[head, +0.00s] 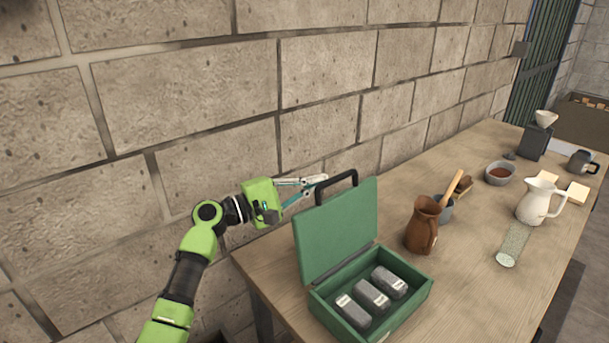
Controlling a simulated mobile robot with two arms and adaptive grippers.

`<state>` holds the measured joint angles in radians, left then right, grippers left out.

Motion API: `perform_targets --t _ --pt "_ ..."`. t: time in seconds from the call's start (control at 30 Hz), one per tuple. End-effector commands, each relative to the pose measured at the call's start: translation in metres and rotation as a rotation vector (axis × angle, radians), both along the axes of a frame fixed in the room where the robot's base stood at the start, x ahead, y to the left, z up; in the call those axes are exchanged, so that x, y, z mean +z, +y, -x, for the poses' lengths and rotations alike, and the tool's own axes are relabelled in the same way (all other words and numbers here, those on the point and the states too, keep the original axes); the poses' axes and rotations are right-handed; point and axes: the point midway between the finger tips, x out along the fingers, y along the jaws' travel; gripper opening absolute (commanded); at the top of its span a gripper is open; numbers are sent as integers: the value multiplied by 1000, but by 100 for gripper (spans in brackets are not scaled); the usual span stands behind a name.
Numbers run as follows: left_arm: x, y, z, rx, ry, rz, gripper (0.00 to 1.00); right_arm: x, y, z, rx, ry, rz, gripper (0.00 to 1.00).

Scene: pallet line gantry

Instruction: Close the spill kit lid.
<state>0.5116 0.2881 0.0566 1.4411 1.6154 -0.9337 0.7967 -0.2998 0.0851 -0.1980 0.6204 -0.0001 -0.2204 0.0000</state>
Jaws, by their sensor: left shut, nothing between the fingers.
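The green spill kit (421,296) sits open on the wooden table near its left end. Its lid (340,234) stands raised, tilted back a little toward the wall, with a black handle on its top edge. Several grey packs with pale labels lie in the box; three show clearly. My left gripper (322,179) is shut and empty. Its fingertips are behind the lid, close to the black handle; I cannot tell whether they touch it. My right gripper is not in view.
A brown jug (423,225) stands just right of the kit. Farther right are a grey bowl (500,173), a white pitcher (538,200), a clear glass (512,246) and a dark grinder (534,143). The block wall (330,80) runs close behind the table (470,290). The front right of the table is clear.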

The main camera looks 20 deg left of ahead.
Motion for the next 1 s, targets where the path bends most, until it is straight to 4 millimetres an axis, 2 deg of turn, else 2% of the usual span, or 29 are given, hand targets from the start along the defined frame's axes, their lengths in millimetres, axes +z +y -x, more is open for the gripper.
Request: perform_targets --t 0.07,0.33,0.67,0.87,1.0 --pt "3 -4 3 1 1 -1 0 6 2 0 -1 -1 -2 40" --pt "3 -7 5 0 0 0 0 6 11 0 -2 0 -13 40" --pt "4 -10 7 0 -8 -13 0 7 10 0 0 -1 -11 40" --pt "10 -21 15 -1 -50 -75 0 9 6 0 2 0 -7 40" --pt "14 -36 25 -2 -104 -156 0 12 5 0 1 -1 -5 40"
